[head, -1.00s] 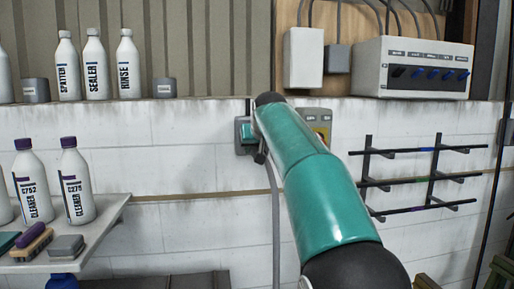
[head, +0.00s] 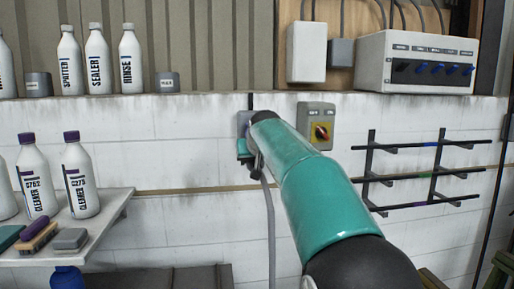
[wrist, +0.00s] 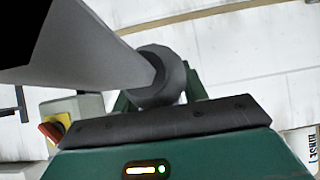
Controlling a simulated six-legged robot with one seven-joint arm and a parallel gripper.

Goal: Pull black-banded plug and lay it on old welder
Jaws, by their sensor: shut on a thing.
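A dark grey round plug (wrist: 158,80) with a pale grey cable (wrist: 95,45) fills the upper middle of the wrist view. My gripper (wrist: 160,100) is shut on it, with green fingers on both sides. I cannot make out a black band. In the head view my gripper (head: 246,157) is small, partly behind my arm, just below a grey wall socket (head: 243,122). The cable (head: 271,235) hangs from it. Whether the plug is clear of the socket cannot be told. I cannot identify the old welder for certain; a dark flat-topped thing (head: 185,279) shows at the bottom edge.
A rotary switch box (head: 319,127) is right of the socket. A rod rack (head: 430,172) juts from the wall. A shelf with cleaner bottles (head: 80,175) is at left. A control box (head: 418,62) and more bottles (head: 96,60) stand on the ledge above.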

